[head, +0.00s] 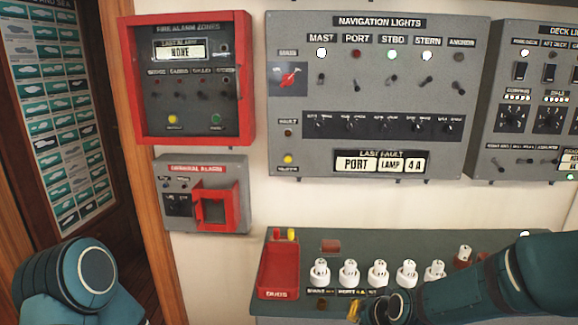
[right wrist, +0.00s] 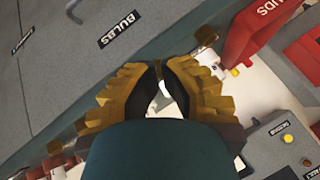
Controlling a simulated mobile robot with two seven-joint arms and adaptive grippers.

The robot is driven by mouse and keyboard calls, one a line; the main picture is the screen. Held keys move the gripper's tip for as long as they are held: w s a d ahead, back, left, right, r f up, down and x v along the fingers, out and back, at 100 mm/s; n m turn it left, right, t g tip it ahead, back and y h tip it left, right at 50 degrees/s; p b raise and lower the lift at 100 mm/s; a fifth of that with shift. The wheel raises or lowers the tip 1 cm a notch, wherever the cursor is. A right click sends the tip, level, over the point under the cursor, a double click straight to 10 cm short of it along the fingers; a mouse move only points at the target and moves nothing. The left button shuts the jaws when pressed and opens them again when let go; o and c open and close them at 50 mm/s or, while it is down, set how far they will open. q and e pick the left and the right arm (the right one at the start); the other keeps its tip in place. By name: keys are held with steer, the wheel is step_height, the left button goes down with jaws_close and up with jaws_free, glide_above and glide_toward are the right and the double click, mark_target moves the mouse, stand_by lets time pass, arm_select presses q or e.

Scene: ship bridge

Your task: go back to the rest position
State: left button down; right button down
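In the head view my right arm comes in from the right over the green-grey desk, and the yellow-brown fingers of my right gripper (head: 354,311) show at the bottom edge. In the right wrist view the two fingers of my right gripper (right wrist: 160,70) lean together with their tips almost meeting. I see no object held between them; the pale patch in the narrow gap looks like background. My left arm shows at the bottom left of the head view, but its gripper is out of view.
The desk (head: 450,242) carries a red bin (head: 278,270) at its left end and a row of white bulbs (head: 378,272). The navigation lights panel (head: 290,105), fire alarm box (head: 245,80) and general alarm box (head: 220,170) hang on the wall behind. A doorway opens at left.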

steer(key=s+a+f+n+g, duration=0.1)
steer(key=s+a+f+g, duration=0.2)
steer(key=s+f, duration=0.7)
steer(key=s+a+f+n+g+y, duration=0.1)
steer(key=s+a+f+g, duration=0.1)
steer(key=s+f, duration=0.8)
steer(key=shift+a+f+n+g, duration=0.4)
steer(key=shift+a+f, duration=0.2)
steer(key=shift+a, duration=0.2)
